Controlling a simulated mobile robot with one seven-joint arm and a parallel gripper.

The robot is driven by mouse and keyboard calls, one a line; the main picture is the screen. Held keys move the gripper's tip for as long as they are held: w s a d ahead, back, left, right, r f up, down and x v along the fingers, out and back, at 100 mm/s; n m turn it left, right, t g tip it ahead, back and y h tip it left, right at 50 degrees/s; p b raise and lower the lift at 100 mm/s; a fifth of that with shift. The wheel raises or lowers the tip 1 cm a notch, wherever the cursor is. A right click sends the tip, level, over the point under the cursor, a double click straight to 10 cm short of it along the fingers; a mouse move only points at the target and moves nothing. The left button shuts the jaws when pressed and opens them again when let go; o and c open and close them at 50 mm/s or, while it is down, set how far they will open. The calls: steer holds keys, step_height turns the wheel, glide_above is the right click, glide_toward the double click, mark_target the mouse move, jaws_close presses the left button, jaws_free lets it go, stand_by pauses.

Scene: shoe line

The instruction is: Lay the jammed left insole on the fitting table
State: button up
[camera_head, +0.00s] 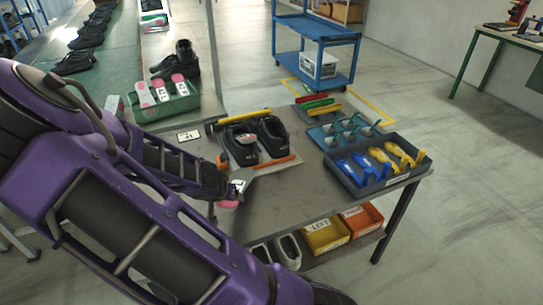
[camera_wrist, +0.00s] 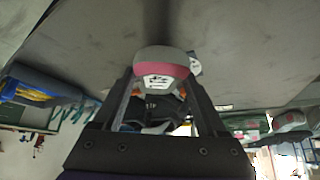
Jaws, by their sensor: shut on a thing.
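My gripper (camera_head: 237,186) is shut on an insole (camera_head: 229,204) over the left part of the grey fitting table (camera_head: 312,190). In the wrist view the insole (camera_wrist: 165,64) sticks out between the fingers (camera_wrist: 158,98), with a grey end, a pink band and a white label; its marking is too small to read. The fingers hide part of it. I cannot tell whether the insole touches the tabletop. Two black shoes (camera_head: 272,136) stand on a light board on the table, just beyond my gripper.
A green box (camera_head: 181,106) with several insoles stands on the line at the back left. A dark tray (camera_head: 377,183) of blue and yellow tools and a teal rack (camera_head: 343,132) fill the table's right. Bare tabletop lies in front of the shoes. Bins (camera_head: 325,236) sit below.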

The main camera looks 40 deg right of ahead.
steer(key=d+m+g+h, duration=0.3)
steer(key=d+m, duration=0.4)
steer(key=d, duration=0.2)
steer(key=m+g+h+b, duration=0.1)
steer(key=m+g, duration=0.3)
glide_above(281, 197)
steer(key=a, duration=0.3)
steer(key=shift+m, duration=0.3)
steer(key=f, duration=0.8)
steer(key=shift+w+d+f, duration=0.15)
steer(key=shift+w+f, duration=0.05)
steer(key=shift+w, duration=0.05)
steer(key=shift+f+b, duration=0.2)
steer(key=shift+b, duration=0.15)
steer(key=o, duration=1.3)
steer(key=shift+r, duration=0.1)
steer(key=shift+c, duration=0.2)
steer(key=shift+r, duration=0.1)
